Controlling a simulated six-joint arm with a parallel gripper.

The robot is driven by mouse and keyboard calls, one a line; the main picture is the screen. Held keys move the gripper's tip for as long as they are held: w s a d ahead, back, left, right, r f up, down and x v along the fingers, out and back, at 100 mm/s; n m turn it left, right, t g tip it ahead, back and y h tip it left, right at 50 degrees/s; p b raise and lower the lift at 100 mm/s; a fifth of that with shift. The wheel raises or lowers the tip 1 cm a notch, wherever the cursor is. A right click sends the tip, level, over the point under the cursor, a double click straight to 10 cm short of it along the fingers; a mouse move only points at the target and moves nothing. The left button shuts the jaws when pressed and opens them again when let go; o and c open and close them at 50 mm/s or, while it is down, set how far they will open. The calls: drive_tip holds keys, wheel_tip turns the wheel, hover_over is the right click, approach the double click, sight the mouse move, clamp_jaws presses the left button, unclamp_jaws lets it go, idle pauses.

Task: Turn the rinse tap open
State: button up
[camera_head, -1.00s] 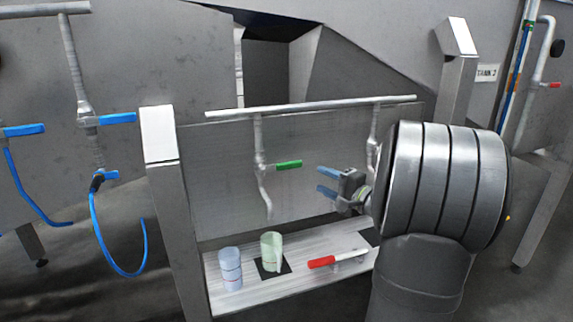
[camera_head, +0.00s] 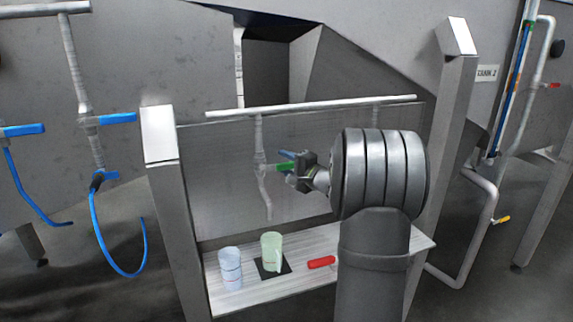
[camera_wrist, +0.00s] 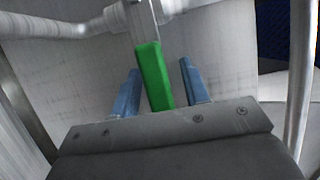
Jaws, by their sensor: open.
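The tap with a green lever handle (camera_head: 284,168) hangs from the horizontal pipe on the grey panel. Its handle points out to the right in the head view. My gripper (camera_head: 286,168) is at this handle, with its blue fingers around it. In the wrist view the green handle (camera_wrist: 154,78) lies between the two open blue fingers (camera_wrist: 160,90), with a visible gap to the right finger and a smaller one to the left. My arm hides part of the panel and the second downpipe.
A pale blue cup (camera_head: 230,268), a pale green cup (camera_head: 271,252) on a dark square and a red-handled item (camera_head: 321,262) stand on the shelf (camera_head: 250,296) below. Posts (camera_head: 168,220) flank the panel. Blue-handled taps (camera_head: 118,118) are at left.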

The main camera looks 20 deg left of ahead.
clamp_jaws()
drive_tip(key=shift+r, duration=0.1)
drive_tip(key=shift+s+a+r+n+t+h, duration=0.1)
drive_tip(key=shift+s+a+r+n+h, duration=0.25)
drive_tip(key=shift+r+n+h, duration=0.8)
drive_tip(key=shift+s+a+r+n+t+h, duration=0.1)
drive_tip(key=shift+s+a+r+n+h, duration=0.2)
drive_tip(key=shift+r+n, duration=0.9)
drive_tip(key=shift+s+a+r+n+t+h, duration=0.1)
drive_tip(key=shift+s+a+r+n+h, duration=0.45)
drive_tip(key=shift+n, duration=1.3)
drive_tip(key=shift+w+d, duration=0.1)
drive_tip(key=shift+w, duration=0.05)
